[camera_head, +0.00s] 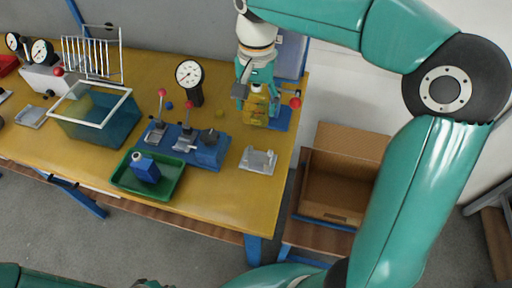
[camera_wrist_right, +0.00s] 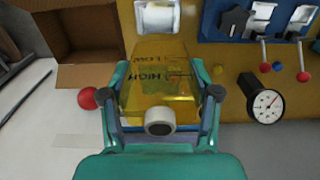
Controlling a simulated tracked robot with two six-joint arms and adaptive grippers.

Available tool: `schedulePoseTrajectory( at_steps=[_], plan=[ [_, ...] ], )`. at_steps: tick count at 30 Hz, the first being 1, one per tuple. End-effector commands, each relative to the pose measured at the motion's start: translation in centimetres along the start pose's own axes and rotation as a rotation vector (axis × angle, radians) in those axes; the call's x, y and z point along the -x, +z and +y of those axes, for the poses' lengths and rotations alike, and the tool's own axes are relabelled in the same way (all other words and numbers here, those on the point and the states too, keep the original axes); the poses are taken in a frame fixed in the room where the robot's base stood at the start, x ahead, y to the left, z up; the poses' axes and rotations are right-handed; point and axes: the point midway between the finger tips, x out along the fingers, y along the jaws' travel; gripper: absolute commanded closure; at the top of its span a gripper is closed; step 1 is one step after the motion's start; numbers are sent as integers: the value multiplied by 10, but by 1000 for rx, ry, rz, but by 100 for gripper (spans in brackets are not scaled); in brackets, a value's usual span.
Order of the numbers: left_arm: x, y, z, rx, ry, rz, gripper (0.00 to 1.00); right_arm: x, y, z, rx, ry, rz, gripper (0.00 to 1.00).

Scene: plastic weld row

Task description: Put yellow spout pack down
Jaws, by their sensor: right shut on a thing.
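The yellow spout pack (camera_head: 255,109) is a see-through yellow pouch with dark print and a white spout cap. My right gripper (camera_head: 257,88) is shut on it from above, near the right end of the table. In the right wrist view the pack (camera_wrist_right: 157,85) sits between the two fingers of the right gripper (camera_wrist_right: 160,100), its cap toward the camera. A blue base (camera_head: 281,118) shows beside and behind the pack. I cannot tell whether the pack touches anything beneath it. My left gripper does not show.
The yellow table (camera_head: 222,205) holds a green tray (camera_head: 172,190) with a blue bottle (camera_head: 144,167), a blue clamp fixture (camera_head: 210,150), a dial gauge (camera_head: 190,76), a metal plate (camera_head: 258,160) and a teal bin (camera_head: 97,128). A cardboard box (camera_head: 340,185) stands off the right edge.

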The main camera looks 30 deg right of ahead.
Motion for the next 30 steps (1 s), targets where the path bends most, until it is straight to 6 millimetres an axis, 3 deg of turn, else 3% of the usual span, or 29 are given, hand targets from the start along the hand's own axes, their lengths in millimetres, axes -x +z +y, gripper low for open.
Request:
schedulePoseTrajectory(
  at_steps=[6,12,30],
  plan=[
    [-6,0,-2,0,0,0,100,-62,-1,7,-11,7,-5,73],
    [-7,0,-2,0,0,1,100,-108,-2,8,-15,4,-3,73],
    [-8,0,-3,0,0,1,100,-170,-3,8,-15,2,-2,73]
  ],
)
